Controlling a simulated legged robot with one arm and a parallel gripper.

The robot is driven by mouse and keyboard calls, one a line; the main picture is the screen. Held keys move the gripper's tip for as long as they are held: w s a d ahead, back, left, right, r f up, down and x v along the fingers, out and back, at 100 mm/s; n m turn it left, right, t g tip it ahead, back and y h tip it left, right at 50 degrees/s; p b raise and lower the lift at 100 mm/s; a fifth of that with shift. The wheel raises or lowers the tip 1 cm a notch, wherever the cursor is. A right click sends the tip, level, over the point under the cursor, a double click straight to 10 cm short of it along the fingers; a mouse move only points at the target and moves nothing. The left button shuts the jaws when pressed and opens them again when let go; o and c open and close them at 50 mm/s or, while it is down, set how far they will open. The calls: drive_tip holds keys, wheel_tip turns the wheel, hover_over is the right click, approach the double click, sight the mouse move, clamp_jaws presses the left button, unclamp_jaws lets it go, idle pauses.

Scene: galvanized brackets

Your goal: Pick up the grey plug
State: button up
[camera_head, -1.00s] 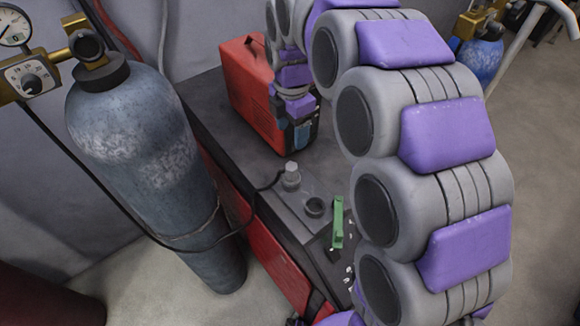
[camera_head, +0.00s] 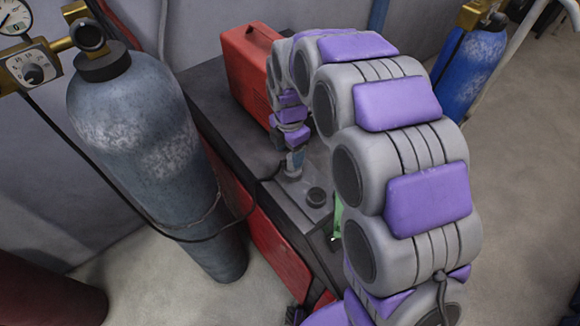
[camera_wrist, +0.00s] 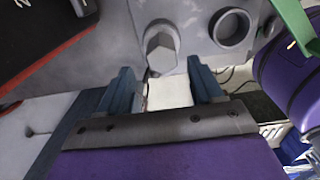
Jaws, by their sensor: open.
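The grey plug (camera_wrist: 161,46) stands on the grey top of the welding machine; in the wrist view its hexagonal end shows just beyond my fingertips. In the head view only its lower part (camera_head: 291,175) shows, beneath my gripper (camera_head: 295,159). My gripper's two blue fingers (camera_wrist: 160,78) are open and apart. The plug lies ahead of the gap between them, not visibly gripped. Whether a finger touches it cannot be told.
A round socket (camera_head: 316,197) sits beside the plug and also shows in the wrist view (camera_wrist: 230,26). A green handle (camera_wrist: 296,22) is at the right. A red box (camera_head: 247,72) stands behind. A blue-grey gas cylinder (camera_head: 150,165) with a black cable stands at left.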

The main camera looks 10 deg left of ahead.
sight(291, 166)
drive_tip(key=f, duration=0.1)
drive_tip(key=d+f, duration=0.1)
drive_tip(key=f, duration=0.2)
drive_tip(key=shift+w+d+f, duration=0.15)
drive_tip(key=shift+w+f, duration=0.15)
drive_tip(key=shift+f, duration=0.1)
drive_tip(key=shift+a, duration=0.35)
drive_tip(key=shift+c, duration=1.3)
drive_tip(key=shift+d, duration=0.2)
drive_tip(key=c, duration=0.8)
